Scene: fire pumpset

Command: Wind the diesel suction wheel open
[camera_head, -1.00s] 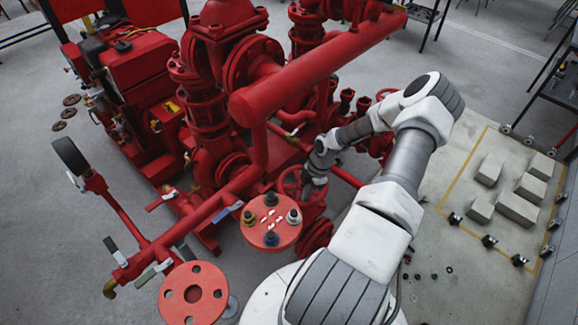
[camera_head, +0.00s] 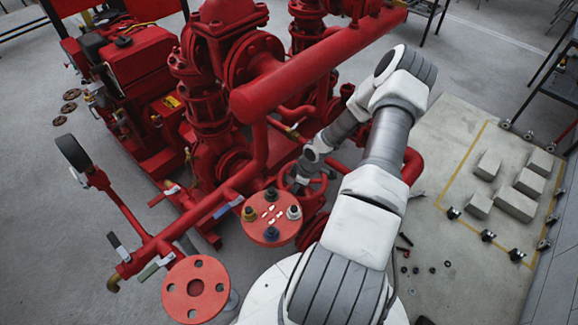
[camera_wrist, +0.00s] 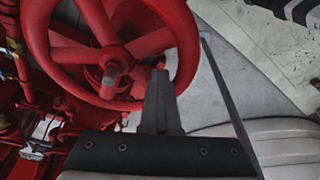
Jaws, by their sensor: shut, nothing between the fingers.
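A red spoked handwheel (camera_wrist: 38,48) fills the upper left of the wrist view, with its hub and spokes in sight. In the head view, the wheel (camera_head: 283,177) is small and partly hidden by my wrist, beside the flange with coloured fittings. I cannot tell from a label whether it is the diesel suction wheel. My gripper (camera_wrist: 158,73) is shut and empty. Its dark fingers overlap the wheel's lower right rim in the wrist view. Whether they touch it, I cannot tell. In the head view my gripper (camera_head: 302,181) is at the wheel, its fingertips not clear.
A round red flange (camera_head: 270,232) with several coloured fittings stands just in front of the wheel. Another red flange (camera_head: 195,290) is nearer. A thick red pipe (camera_head: 310,70) crosses above. A concrete pad (camera_head: 470,260) with grey blocks lies at right.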

